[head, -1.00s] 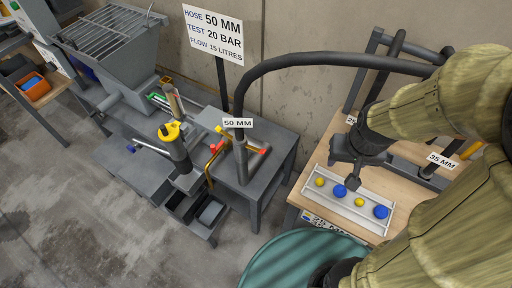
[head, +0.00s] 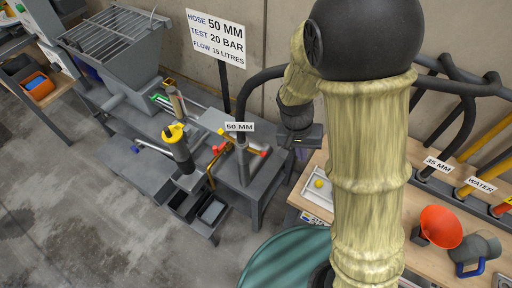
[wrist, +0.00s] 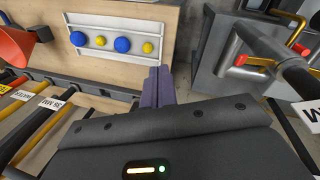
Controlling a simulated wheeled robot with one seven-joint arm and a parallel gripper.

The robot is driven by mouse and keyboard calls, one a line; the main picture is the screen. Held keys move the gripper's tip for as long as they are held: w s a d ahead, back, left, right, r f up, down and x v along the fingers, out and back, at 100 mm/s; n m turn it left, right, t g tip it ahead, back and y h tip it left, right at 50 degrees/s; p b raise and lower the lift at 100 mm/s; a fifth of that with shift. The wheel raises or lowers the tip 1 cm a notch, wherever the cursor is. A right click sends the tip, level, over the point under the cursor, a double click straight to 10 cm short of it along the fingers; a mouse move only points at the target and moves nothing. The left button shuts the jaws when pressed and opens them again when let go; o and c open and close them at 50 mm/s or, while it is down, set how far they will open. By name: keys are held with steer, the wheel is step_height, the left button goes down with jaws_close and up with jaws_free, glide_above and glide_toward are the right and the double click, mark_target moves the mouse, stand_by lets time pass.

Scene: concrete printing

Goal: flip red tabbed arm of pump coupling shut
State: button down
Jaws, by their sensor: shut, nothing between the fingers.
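The pump coupling (head: 242,160) stands on a grey steel bench below a 50 MM label, with a red tab (head: 219,149) on its left and another (head: 263,154) on its right. In the wrist view, the coupling shows at the upper right, with a red tab (wrist: 241,60) and a second red tab (wrist: 303,50) by a copper-coloured arm (wrist: 296,28). Which arm stands open I cannot tell. My gripper (wrist: 158,88) is shut and empty, apart from the coupling; in the head view it is right of the coupling, its fingertips hard to make out.
A black hose (head: 262,80) rises from the coupling area and passes behind my arm. A wooden bench on the right holds a white tray (head: 315,199) with balls, a red funnel (head: 440,226) and more hoses. A hopper (head: 112,45) and a yellow-topped cylinder (head: 178,146) stand left.

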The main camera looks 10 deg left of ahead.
steer(key=a+f+t+h+p, duration=0.2)
steer(key=a+f+h, duration=0.15)
steer(key=a, duration=0.65)
steer(key=t+h+p, duration=0.2)
steer(key=t+h, duration=0.1)
steer(key=t, duration=0.2)
glide_toward(254, 150)
step_height(254, 150, up, 4)
steer(key=s, duration=0.2)
steer(key=shift+s+d+f, duration=0.1)
steer(key=shift+d+f, duration=0.15)
steer(key=shift+d, duration=0.15)
steer(key=shift+d, duration=0.1)
steer(key=p+x, duration=0.3)
steer(key=x, duration=0.6)
steer(key=shift+d, duration=0.1)
steer(key=shift+d+f, duration=0.25)
